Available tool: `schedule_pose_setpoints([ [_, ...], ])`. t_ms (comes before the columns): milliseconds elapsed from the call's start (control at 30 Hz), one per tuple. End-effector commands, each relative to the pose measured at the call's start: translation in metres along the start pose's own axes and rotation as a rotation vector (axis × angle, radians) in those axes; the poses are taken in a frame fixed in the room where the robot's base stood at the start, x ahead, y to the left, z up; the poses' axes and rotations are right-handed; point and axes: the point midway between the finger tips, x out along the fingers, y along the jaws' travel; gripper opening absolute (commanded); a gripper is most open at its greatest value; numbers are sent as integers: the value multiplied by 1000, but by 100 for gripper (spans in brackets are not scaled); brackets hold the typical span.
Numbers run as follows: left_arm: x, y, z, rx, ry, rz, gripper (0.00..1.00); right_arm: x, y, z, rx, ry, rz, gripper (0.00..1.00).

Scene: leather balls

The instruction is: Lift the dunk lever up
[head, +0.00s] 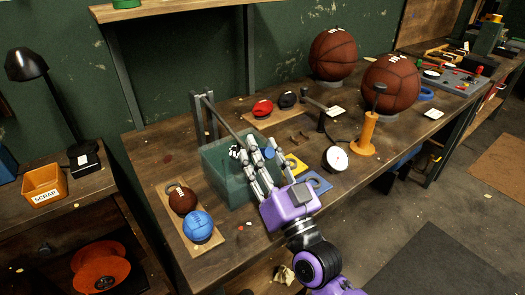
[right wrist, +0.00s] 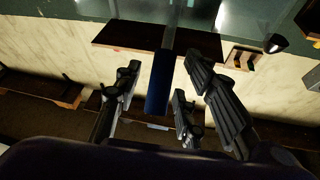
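A teal see-through tank (head: 222,168) stands on the bench. The dunk lever (head: 221,118), a thin metal bar, slants down from a metal frame at the tank's back left toward my right gripper (head: 258,148). In the right wrist view a dark blue grip (right wrist: 158,85), apparently the lever's end, lies between the spread fingers of my right gripper (right wrist: 160,98). Gaps show on both sides of it; the fingers look open around it. My left gripper is not in view.
A brown ball (head: 182,200) and a blue ball (head: 198,226) sit on a wooden board left of the tank. The bench's front edge is close below my right arm.

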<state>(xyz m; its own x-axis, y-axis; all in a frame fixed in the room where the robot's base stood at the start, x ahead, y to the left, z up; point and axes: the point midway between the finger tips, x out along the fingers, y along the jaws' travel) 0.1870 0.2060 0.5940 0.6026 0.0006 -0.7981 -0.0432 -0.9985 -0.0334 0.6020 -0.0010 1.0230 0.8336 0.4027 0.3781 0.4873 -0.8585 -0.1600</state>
Motion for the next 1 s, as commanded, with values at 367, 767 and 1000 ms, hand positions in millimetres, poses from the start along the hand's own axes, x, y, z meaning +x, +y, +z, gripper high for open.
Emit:
schedule_pose_setpoints([
  [367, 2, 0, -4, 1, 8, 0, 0, 0, 0, 0, 0, 0, 0, 16],
  [767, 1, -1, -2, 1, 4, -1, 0, 0, 0, 0, -1, 0, 0, 0],
  [1000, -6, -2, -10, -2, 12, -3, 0, 11, 3, -7, -6, -17, 2, 0],
])
